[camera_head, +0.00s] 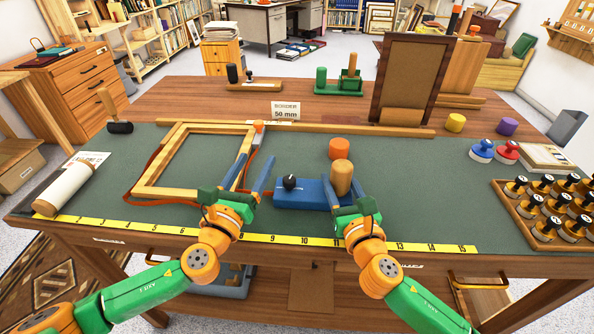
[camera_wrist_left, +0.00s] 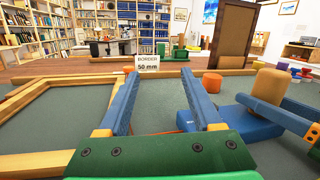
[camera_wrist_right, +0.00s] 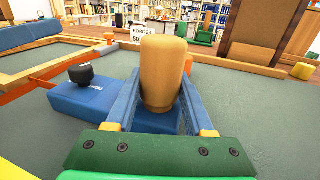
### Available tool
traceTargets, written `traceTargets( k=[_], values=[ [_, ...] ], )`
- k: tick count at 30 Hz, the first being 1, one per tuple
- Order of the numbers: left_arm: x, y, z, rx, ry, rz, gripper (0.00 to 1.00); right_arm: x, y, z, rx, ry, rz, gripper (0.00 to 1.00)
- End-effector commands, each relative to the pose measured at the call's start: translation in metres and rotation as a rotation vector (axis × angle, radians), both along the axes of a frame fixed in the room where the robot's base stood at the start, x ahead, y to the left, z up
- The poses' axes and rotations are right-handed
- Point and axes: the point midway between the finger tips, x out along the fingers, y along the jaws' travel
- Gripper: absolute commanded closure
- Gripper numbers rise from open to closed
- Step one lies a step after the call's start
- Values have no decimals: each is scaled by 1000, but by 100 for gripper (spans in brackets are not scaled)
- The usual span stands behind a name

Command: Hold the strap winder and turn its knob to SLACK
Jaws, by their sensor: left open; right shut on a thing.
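The strap winder is a blue block (camera_head: 302,194) on the green mat, with a black knob (camera_head: 290,182) on its left part and an upright wooden handle (camera_head: 342,178) on its right part. My right gripper (camera_head: 347,191) is shut on the wooden handle; the right wrist view shows the handle (camera_wrist_right: 162,75) between its blue fingers. The knob (camera_wrist_right: 81,74) stands left of them, its setting too small to read. My left gripper (camera_head: 250,180) is open and empty, left of the block and apart from the knob. An orange strap (camera_head: 157,172) runs around the wooden frame (camera_head: 192,160).
An orange cylinder (camera_head: 339,148) stands behind the winder. A yellow ruler strip (camera_head: 273,238) runs along the front edge. A tray of small bottles (camera_head: 520,213) is at the right, and a white roll (camera_head: 67,188) at the left. A dark standing frame (camera_head: 372,90) is at the back.

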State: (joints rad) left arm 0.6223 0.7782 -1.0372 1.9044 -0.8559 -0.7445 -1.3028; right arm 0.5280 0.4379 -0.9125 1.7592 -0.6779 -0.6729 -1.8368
Motion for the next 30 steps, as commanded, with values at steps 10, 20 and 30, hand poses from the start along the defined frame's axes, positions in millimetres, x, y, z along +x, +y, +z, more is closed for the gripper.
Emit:
traceTargets(
  k=[10, 20, 30],
  values=[
    [-55, -35, -46, 162, 81, -337, 34, 0, 0, 0, 0, -1, 1, 100],
    [16, -78, -45, 161, 81, -334, 34, 0, 0, 0, 0, -1, 0, 100],
    [33, -88, -46, 163, 83, -334, 34, 0, 0, 0, -1, 0, 0, 100]
  ],
)
